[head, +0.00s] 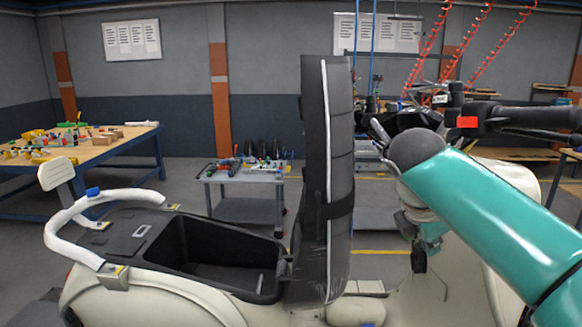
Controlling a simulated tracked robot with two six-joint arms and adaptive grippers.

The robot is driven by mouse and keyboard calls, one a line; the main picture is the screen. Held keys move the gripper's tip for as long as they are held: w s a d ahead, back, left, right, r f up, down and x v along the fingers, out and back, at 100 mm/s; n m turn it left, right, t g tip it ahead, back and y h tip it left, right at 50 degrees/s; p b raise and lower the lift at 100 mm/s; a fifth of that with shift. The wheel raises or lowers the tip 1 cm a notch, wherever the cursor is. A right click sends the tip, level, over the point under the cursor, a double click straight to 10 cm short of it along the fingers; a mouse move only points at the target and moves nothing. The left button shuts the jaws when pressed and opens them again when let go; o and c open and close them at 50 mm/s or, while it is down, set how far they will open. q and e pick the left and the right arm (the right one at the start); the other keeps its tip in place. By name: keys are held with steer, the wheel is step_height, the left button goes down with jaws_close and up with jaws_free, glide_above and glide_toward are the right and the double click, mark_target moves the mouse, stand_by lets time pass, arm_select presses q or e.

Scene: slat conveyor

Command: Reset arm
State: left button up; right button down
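My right arm comes in from the right as a thick teal link. It bends at a grey joint and drops behind that link. A small dark part at its lower end, my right gripper (419,259), shows just right of the raised scooter seat (328,180), apart from it in the picture. Its fingers are too small and dark to tell whether they are open or shut, and I see nothing held. My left arm and gripper are out of view.
A cream scooter (150,300) fills the foreground, its seat upright and its black storage bin (225,275) open. Its handlebar (510,115) is behind my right arm. A white grab rail (70,225) is at left. A workbench (90,150) and grey cart (240,178) stand behind.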

steer(key=a+f+m+g+y, duration=0.15)
steer(key=a+f, duration=0.25)
steer(key=f, duration=1.1)
steer(key=a+f+m+g+y, duration=0.1)
steer(key=a+f+m+y, duration=0.3)
steer(key=f, duration=1.2)
steer(key=s+a+f+m+g+y+b, duration=0.15)
steer(key=s+f+m, duration=0.25)
steer(key=s+f, duration=0.45)
steer(key=s+a+f+m+y, duration=0.25)
steer(key=s+f+m, duration=0.25)
steer(key=f, duration=0.6)
steer(key=s+f+m, duration=0.4)
steer(key=s+m, duration=0.3)
steer(key=s, duration=0.4)
steer(key=shift+s+a+f+m, duration=0.25)
steer(key=shift+s+f+m, duration=0.05)
steer(key=shift+m, duration=0.05)
steer(key=shift+h, duration=0.25)
